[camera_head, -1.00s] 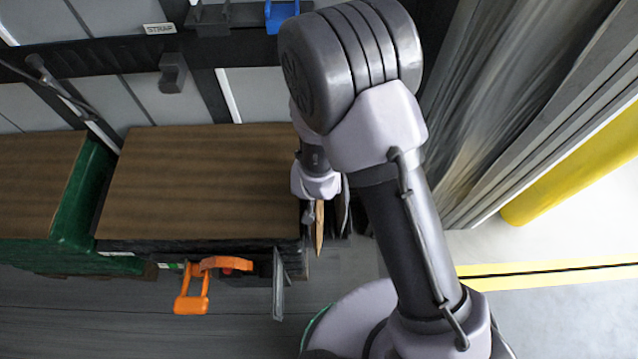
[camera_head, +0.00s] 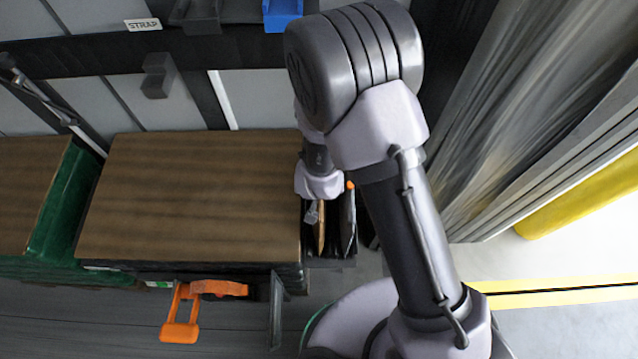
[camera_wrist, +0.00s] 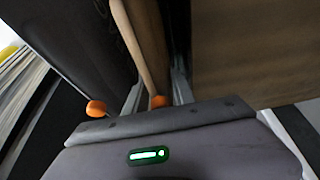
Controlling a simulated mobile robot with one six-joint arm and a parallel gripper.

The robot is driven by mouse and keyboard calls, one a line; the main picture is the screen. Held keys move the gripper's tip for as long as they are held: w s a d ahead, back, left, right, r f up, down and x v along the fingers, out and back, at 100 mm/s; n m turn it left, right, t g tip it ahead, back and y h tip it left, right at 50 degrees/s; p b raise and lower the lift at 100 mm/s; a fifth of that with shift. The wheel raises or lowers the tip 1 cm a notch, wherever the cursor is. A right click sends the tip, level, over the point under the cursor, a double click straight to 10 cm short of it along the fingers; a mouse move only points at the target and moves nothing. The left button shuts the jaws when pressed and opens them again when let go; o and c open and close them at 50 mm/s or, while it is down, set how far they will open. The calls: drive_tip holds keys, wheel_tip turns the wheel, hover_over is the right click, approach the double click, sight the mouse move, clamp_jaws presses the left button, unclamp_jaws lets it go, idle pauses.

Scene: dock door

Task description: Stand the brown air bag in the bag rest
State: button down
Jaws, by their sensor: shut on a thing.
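The brown air bag (camera_head: 321,232) shows edge-on in the head view, just right of the wooden-topped stack. My gripper (camera_head: 314,212) is shut on it at its upper edge. In the wrist view the brown bag (camera_wrist: 138,45) runs as a thin edge between my metal fingers (camera_wrist: 155,92), with an orange cap by them. The black bag rest (camera_head: 330,263) appears as a dark slotted holder around the brown bag's lower part. Whether the bag touches its bottom is hidden. A dark grey bag (camera_head: 348,220) with an orange cap stands beside it on the right.
The wooden-topped stack (camera_head: 190,200) is close on the left, with an orange handle (camera_head: 180,318) at its front. A green-sided stack (camera_head: 62,215) stands farther left. A grey curtain (camera_head: 520,110) and yellow barrier (camera_head: 585,195) are right. A STRAP label marks the back wall.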

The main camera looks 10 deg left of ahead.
drive_tip(key=shift+f+b, duration=0.45)
drive_tip(key=shift+f, duration=0.15)
idle(0.3)
drive_tip(key=c, duration=1)
unclamp_jaws()
drive_tip(key=shift+o, duration=0.2)
drive_tip(key=shift+r, duration=0.1)
drive_tip(key=p+v, duration=0.8)
drive_tip(key=v, duration=0.9)
drive_tip(key=w+d+r+m+y+b, duration=0.1)
drive_tip(key=w+d+r+m+y, duration=0.15)
drive_tip(key=r, duration=0.95)
drive_tip(key=s+d+r+m+b, duration=0.1)
drive_tip(key=s+d+r+m, duration=0.1)
drive_tip(key=s+d+r, duration=0.2)
drive_tip(key=s+d+r+m+t+h+b, duration=0.1)
drive_tip(key=s+d+r, duration=0.4)
drive_tip(key=d+r, duration=0.5)
drive_tip(key=shift+s+d+m, duration=0.3)
drive_tip(key=shift+d+m, duration=0.55)
drive_tip(key=shift+d, duration=0.05)
